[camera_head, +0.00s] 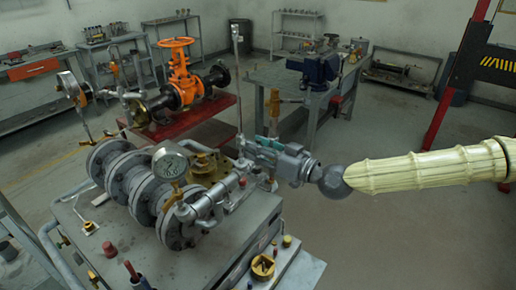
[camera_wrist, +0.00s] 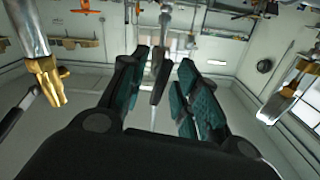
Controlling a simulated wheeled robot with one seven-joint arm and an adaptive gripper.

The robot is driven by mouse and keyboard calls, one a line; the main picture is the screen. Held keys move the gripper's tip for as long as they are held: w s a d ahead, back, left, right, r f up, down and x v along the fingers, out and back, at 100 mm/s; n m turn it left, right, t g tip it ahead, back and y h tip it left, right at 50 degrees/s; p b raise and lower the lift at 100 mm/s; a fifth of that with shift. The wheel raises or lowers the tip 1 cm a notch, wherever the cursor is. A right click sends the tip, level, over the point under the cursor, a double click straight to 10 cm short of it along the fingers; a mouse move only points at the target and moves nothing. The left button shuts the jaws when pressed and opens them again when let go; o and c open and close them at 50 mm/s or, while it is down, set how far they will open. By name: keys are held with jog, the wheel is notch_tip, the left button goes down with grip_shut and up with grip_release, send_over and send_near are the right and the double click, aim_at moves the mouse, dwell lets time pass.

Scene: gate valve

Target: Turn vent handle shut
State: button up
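My gripper (camera_head: 258,153) reaches in from the right over the metal bench, beside the pipework near the pressure gauge (camera_head: 170,163). In the wrist view, my gripper (camera_wrist: 164,60) has its two teal-padded fingers spread apart. A narrow dark lever (camera_wrist: 160,82), which looks like the vent handle, hangs from a grey metal stem (camera_wrist: 165,25) between the fingers. Gaps show on both sides of it, and I see no clear contact. In the head view my gripper largely hides this lever, so its exact angle is unclear.
Large flanges (camera_head: 125,185) and the pipe run stand left of my gripper. An orange handwheel valve (camera_head: 180,75) stands on a red stand behind. A brass fitting (camera_wrist: 47,82) is at the left in the wrist view.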

grip_shut()
jog(key=shift+f+m+b, duration=0.15)
jog(key=shift+m+b, duration=0.15)
jog(key=shift+b, duration=0.35)
jog(key=shift+f+m+b, duration=0.1)
jog(key=shift+m+b, duration=0.5)
jog(key=shift+b, duration=0.3)
jog(key=m+b, duration=0.3)
jog(key=b, duration=0.1)
jog(key=m+b, duration=0.6)
jog(key=shift+m, duration=0.4)
jog(key=shift+r+m+b, duration=0.15)
jog(key=shift+m+b, duration=0.6)
jog(key=shift+m, duration=0.3)
jog(key=shift+r+m+b, duration=0.15)
jog(key=shift+m+b, duration=0.55)
jog(key=shift+m, duration=0.35)
grip_release()
